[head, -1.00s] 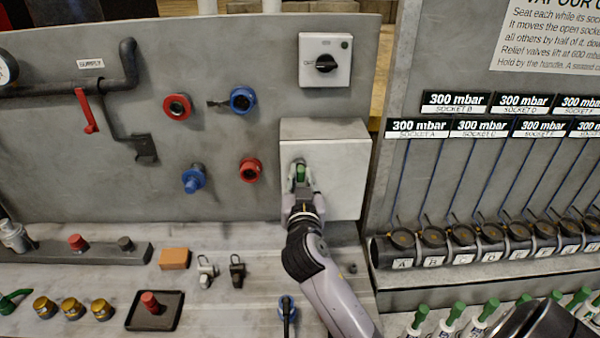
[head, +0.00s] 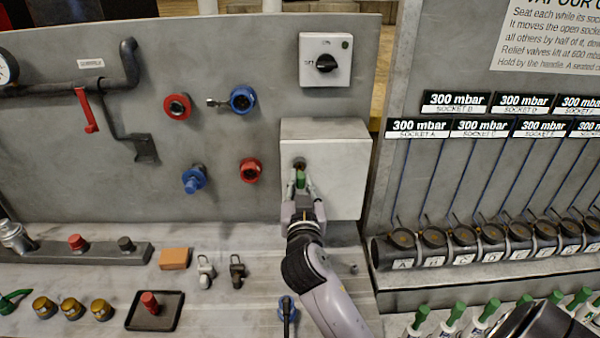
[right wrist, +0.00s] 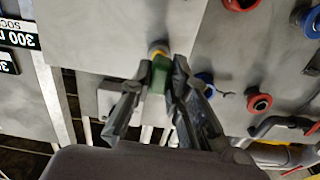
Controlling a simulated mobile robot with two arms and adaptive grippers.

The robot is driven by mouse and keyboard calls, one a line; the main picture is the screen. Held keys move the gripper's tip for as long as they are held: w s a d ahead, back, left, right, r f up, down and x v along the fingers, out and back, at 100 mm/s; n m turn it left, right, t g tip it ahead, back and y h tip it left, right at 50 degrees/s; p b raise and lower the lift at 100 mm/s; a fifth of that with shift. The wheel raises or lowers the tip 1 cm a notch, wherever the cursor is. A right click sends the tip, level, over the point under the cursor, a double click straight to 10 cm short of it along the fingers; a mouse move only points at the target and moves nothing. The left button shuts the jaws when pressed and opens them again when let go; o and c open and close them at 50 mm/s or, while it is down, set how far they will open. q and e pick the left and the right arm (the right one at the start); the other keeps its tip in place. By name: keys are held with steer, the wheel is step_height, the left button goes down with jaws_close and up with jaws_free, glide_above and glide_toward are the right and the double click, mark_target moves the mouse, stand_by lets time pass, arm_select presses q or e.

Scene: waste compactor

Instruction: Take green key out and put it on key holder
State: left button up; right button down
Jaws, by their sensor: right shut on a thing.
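The green key (head: 301,180) is between the fingertips of my right gripper (head: 301,184), which is shut on it in front of the white box (head: 341,170). The box's round lock (head: 299,163) shows just above the key in the head view. In the right wrist view, the green key (right wrist: 159,76) sits between the dark fingers, close to the yellow-ringed lock (right wrist: 158,49). I cannot tell whether the key's tip is fully clear of the lock. No part is clearly recognisable as the key holder.
A rotary switch (head: 326,62) is above the box. Red and blue fittings are on the panel to the left. Two padlock-like items (head: 237,271), an orange block (head: 174,258) and a black tray (head: 171,319) lie on the bench. A row of labelled sockets (head: 463,248) stands at the right.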

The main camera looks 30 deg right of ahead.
steer(key=shift+v, duration=1.55)
